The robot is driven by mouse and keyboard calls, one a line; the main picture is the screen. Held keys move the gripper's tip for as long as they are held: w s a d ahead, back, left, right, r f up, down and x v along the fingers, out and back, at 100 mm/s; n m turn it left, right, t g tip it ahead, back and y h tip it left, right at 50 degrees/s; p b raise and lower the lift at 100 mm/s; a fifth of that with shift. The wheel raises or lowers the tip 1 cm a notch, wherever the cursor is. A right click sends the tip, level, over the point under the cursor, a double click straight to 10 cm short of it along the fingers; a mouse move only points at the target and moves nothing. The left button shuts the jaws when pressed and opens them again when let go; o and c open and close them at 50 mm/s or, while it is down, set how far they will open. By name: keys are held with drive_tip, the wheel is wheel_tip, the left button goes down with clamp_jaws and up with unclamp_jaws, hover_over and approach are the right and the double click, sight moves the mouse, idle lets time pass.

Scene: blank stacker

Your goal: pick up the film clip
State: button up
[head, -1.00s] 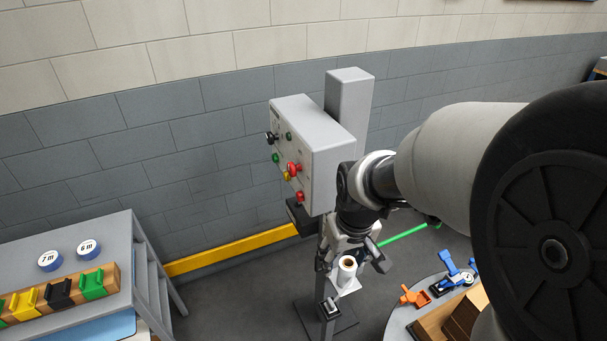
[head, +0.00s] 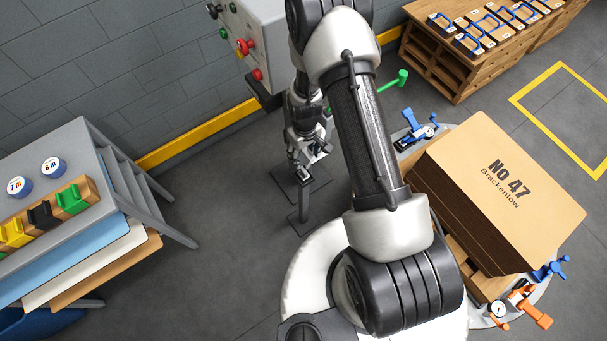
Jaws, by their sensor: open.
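My gripper (head: 308,148) points down at the top of a thin grey post (head: 304,205), below the control box. Its jaws are open. A small dark piece with a pale top (head: 316,153) shows at the post's top, close to the fingers; it may be the film clip, but it is too small to be sure. I cannot tell whether the fingers touch it. Yellow (head: 15,234), black (head: 42,214) and green (head: 73,199) clip-like pieces sit on a wooden rail at the left. The white roll seen earlier is not visible.
A control box (head: 240,40) with buttons is above the post. A cardboard stack marked No 47 (head: 500,185) stands on a round platform with blue (head: 550,270) and orange (head: 530,312) clamps. A grey stepped table (head: 60,150) is left. Floor between is clear.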

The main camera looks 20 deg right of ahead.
sight(304, 171)
wheel_tip(304, 171, down, 7)
drive_tip(key=shift+f+b, duration=0.15)
drive_tip(key=shift+b, duration=0.7)
drive_tip(key=shift+a+f+b, duration=0.15)
drive_tip(key=shift+f+b, duration=0.8)
drive_tip(key=shift+f, duration=1.8)
drive_tip(key=shift+r, duration=0.1)
drive_tip(key=c, duration=1.2)
